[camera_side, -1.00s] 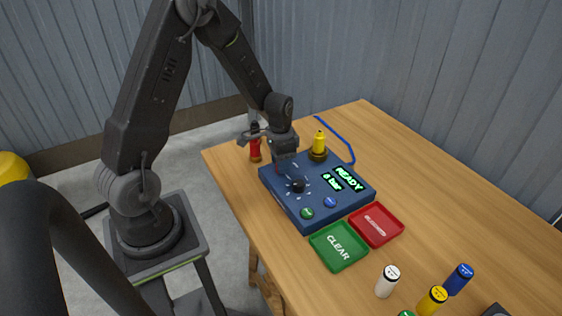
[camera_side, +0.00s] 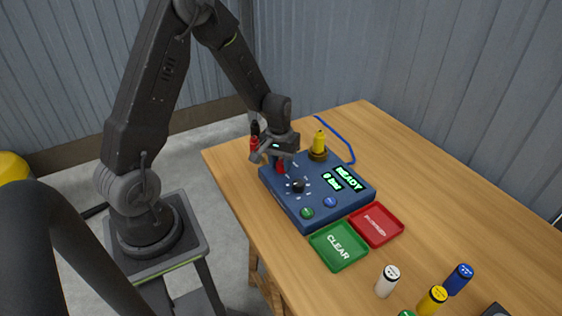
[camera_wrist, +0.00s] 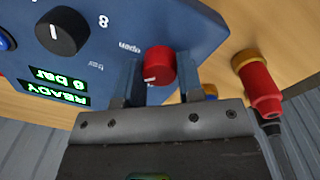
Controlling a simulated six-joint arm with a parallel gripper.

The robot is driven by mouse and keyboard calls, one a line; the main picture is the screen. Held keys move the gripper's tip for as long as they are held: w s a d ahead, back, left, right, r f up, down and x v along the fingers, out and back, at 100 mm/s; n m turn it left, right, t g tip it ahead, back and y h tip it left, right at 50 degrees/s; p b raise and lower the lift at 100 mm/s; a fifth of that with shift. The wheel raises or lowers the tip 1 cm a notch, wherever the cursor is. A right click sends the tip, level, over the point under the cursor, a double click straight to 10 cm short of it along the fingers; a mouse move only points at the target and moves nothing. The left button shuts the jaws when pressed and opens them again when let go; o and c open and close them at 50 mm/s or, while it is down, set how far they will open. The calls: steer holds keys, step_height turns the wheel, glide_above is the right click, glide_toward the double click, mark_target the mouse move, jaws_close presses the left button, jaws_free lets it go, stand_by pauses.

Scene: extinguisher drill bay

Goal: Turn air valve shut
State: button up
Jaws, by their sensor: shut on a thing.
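The air valve is a red knob (camera_wrist: 160,66) with a white mark on its face, set on the blue control box (camera_wrist: 185,30) beside the printed word "open". In the side view the knob (camera_side: 280,166) shows as a patch of red under my gripper (camera_side: 272,160), near the box's far left corner. In the wrist view my gripper (camera_wrist: 155,80) has its fingers on both sides of the knob and is shut on it. The green display (camera_wrist: 55,85) reads READY with a bar figure below.
A black dial (camera_side: 298,186), a green button (camera_side: 307,213) and a blue button (camera_side: 330,202) are on the box. A red cylinder (camera_side: 254,143) stands close left of my gripper. A yellow cylinder (camera_side: 319,143) stands behind. Green (camera_side: 318,240) and red (camera_side: 398,224) trays lie in front.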

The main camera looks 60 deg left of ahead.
mark_target(279, 164)
steer(key=n, duration=0.4)
steer(key=shift+n, duration=0.3)
steer(key=shift+d+n, duration=0.1)
steer(key=shift+n, duration=1.9)
steer(key=o, duration=0.9)
steer(key=r, duration=1.3)
steer(key=shift+s+r, duration=0.3)
steer(key=shift+r, duration=0.1)
